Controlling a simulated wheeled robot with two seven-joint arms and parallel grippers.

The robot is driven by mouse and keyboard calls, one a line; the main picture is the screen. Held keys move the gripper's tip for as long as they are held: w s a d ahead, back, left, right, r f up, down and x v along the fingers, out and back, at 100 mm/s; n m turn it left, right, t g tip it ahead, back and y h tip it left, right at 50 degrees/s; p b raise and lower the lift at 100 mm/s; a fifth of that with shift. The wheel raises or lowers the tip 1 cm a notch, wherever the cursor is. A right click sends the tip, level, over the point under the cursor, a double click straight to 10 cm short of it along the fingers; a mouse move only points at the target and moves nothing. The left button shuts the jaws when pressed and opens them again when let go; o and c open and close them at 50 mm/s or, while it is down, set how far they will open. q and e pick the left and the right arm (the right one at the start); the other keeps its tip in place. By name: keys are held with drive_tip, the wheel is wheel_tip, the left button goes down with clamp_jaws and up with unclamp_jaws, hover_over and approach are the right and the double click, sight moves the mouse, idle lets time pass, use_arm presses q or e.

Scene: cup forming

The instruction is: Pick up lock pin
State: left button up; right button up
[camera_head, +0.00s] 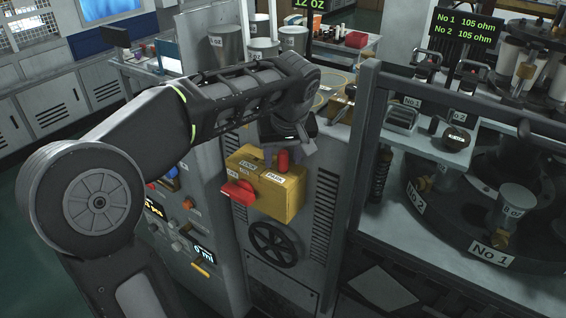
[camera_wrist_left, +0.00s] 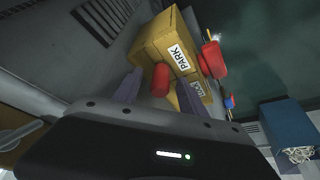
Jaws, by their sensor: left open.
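The lock pin (camera_head: 283,161) is a small red cylinder standing at the yellow box (camera_head: 285,200), beside a white PARK label. In the left wrist view the pin (camera_wrist_left: 160,79) shows between the two fingers of my left gripper (camera_wrist_left: 160,92). In the head view my left gripper (camera_head: 287,148) is at the pin, partly hidden by its own wrist. It is open, with a gap visible on each side of the pin. My right gripper is not in view.
A red handle (camera_head: 238,192) sticks out of the box's left side. A black handwheel (camera_head: 274,248) is below the box. A grey frame post (camera_head: 352,185) stands close to the right. Grey cups (camera_head: 264,50) stand behind my arm.

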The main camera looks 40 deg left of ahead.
use_arm(q)
drive_tip(key=shift+c, duration=0.4)
clamp_jaws()
drive_tip(key=shift+r, duration=0.1)
wheel_tip(320, 180, up, 8)
drive_tip(key=shift+f, duration=0.25)
drive_tip(key=shift+r+p, duration=0.6)
drive_tip(key=shift+r, duration=0.25)
drive_tip(key=shift+r+p, duration=0.35)
drive_tip(key=shift+r, duration=0.05)
